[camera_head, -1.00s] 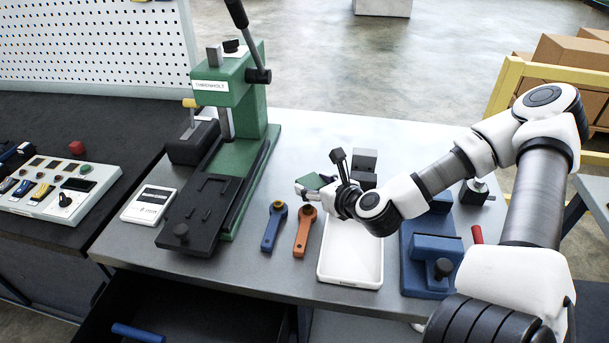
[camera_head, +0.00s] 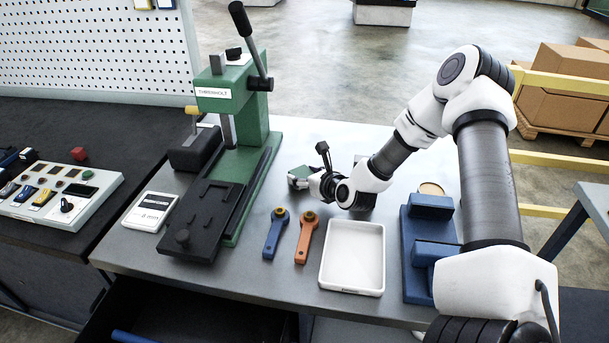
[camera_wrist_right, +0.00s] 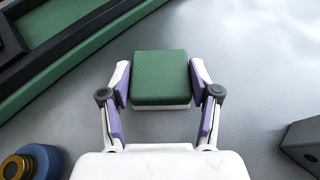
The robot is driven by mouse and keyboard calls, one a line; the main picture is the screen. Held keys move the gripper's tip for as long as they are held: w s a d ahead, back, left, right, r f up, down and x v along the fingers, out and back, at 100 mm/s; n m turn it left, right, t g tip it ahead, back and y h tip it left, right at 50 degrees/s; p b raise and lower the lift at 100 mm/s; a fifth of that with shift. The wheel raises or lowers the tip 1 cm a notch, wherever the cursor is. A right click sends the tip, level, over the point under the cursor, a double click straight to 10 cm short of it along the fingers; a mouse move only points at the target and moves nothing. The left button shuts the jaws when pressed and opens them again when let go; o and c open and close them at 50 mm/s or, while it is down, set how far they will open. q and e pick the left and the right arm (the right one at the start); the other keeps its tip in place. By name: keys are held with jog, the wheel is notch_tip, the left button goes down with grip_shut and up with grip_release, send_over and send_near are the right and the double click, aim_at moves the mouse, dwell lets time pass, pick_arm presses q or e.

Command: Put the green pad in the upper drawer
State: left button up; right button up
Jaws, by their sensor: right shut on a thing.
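The green pad (camera_wrist_right: 160,78) is a square block with a green top and a pale lower layer. My right gripper (camera_wrist_right: 160,88) is shut on it, one finger on each side, in the right wrist view. In the head view the pad (camera_head: 300,172) shows small at the tip of my right gripper (camera_head: 302,179), above the bench between the green press and the white tray. An open drawer (camera_head: 190,318) shows under the bench front at the lower edge, with a blue handle (camera_head: 132,337). Whether it is the upper drawer I cannot tell. My left gripper is not in view.
A green arbor press (camera_head: 232,100) stands left of the gripper. A blue wrench (camera_head: 275,233), an orange wrench (camera_head: 306,238), a white tray (camera_head: 352,258) and a blue fixture (camera_head: 430,250) lie along the bench front. A white meter (camera_head: 151,211) sits at the left.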

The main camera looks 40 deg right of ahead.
jog(key=shift+f, duration=0.2)
jog(key=o, duration=1.2)
jog(key=shift+r, duration=0.15)
